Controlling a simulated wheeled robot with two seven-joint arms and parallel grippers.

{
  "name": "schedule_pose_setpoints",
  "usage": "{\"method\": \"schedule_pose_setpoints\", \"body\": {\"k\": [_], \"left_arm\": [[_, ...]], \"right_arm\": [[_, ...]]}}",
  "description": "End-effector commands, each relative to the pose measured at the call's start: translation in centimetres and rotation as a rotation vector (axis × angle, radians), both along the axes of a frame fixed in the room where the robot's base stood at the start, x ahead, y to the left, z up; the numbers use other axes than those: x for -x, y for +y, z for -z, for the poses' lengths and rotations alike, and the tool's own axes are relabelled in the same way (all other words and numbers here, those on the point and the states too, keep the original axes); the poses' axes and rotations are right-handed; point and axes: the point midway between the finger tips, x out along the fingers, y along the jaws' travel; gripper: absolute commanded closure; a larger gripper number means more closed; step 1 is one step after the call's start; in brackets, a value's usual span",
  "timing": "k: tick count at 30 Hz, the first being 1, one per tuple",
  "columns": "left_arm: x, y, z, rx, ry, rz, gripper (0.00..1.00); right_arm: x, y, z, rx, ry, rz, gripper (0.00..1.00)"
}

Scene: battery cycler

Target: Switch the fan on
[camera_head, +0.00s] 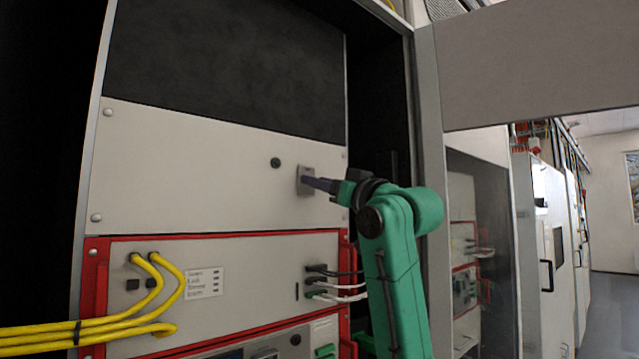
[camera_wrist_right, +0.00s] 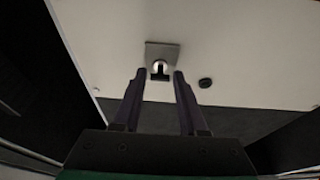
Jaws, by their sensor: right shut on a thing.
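A small grey switch plate (camera_head: 305,174) is mounted on the plain light panel (camera_head: 200,180) of the open cabinet. In the right wrist view the plate (camera_wrist_right: 162,50) carries a round light knob (camera_wrist_right: 160,66) with a dark part below it. My right gripper (camera_head: 309,182), on the green arm, reaches in from the right. The fingertips hide part of the switch in the head view. I see no fan itself. My left gripper is out of view.
A small black round button (camera_head: 275,162) is beside the switch plate. Below is a red-framed unit (camera_head: 230,240) with yellow cables (camera_head: 90,332) at the left and black and white cables (camera_head: 340,285) near my arm. The cabinet's right frame (camera_head: 428,90) stands close behind my arm.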

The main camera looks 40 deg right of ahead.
Motion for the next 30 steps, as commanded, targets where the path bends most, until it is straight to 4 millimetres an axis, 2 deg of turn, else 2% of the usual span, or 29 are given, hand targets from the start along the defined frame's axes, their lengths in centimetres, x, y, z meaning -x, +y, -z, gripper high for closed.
{"method": "schedule_pose_setpoints", "body": {"k": [9,15,30], "left_arm": [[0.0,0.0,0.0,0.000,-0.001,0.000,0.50],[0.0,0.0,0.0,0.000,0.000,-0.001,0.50],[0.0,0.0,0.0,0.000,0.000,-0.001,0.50]], "right_arm": [[0.1,0.1,-1.2,-0.008,0.279,-0.002,1.00],[0.0,0.1,-1.6,-0.010,0.404,-0.002,1.00],[-0.3,0.1,-1.7,-0.010,0.508,-0.002,1.00]]}}
